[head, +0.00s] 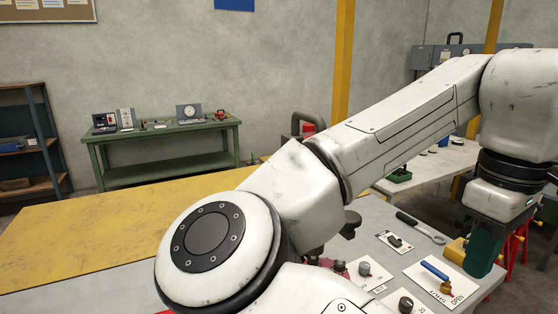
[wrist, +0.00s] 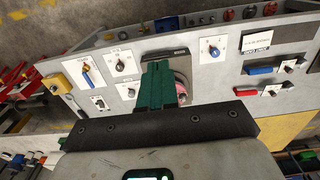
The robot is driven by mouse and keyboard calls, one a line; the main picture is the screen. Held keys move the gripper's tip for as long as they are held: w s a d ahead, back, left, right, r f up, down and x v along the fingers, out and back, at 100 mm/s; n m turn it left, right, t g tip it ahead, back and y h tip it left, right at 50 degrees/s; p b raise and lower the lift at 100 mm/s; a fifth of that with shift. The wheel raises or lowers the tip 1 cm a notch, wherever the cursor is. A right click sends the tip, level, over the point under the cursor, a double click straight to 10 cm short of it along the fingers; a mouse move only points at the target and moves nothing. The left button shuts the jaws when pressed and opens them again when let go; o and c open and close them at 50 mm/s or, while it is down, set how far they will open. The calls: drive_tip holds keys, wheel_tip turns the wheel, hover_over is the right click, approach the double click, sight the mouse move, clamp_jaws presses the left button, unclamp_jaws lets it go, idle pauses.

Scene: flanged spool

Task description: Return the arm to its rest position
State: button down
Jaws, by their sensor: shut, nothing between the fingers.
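My arm crosses the head view from the lower middle to the upper right, bent at a high joint. My gripper (head: 485,262) hangs at the right, its green fingers pointing down near the right end of the grey panel bench (head: 388,218). In the wrist view, my gripper (wrist: 158,68) shows its green fingers side by side, shut and empty. Behind the fingertips is a round reddish part (wrist: 182,84), partly hidden; I cannot tell whether it is the spool.
The bench carries a blue-handled lever (head: 435,270), a wrench (head: 421,228) and several knobs on white plates. A yellow block (head: 457,251) is close beside my gripper in the head view. A green table (head: 165,134) stands at the back wall. The yellow surface (head: 100,222) at left is clear.

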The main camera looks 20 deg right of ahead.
drive_tip(key=w+d+f+m+t+h, duration=0.1)
drive_tip(key=w+d+f+m+h, duration=0.25)
drive_tip(key=d+f+h, duration=0.45)
wheel_tip(320, 180, down, 11)
drive_tip(key=w+n+t, duration=0.2)
drive_tip(key=s+a+f+y, duration=0.2)
drive_tip(key=s+a+f, duration=0.3)
drive_tip(key=f, duration=0.3)
drive_tip(key=s+a+f+g+y, duration=0.1)
drive_tip(key=s+a+f+y, duration=0.2)
drive_tip(key=s+a+f, duration=0.2)
drive_tip(key=s+a+f+g+y+b, duration=0.1)
drive_tip(key=s+a+f+y, duration=0.1)
drive_tip(key=s+a+f, duration=0.3)
drive_tip(key=a+f, duration=0.3)
drive_tip(key=f, duration=0.4)
drive_tip(key=shift+s+f+y, duration=0.2)
drive_tip(key=shift+s+y, duration=0.1)
drive_tip(key=shift+y, duration=0.1)
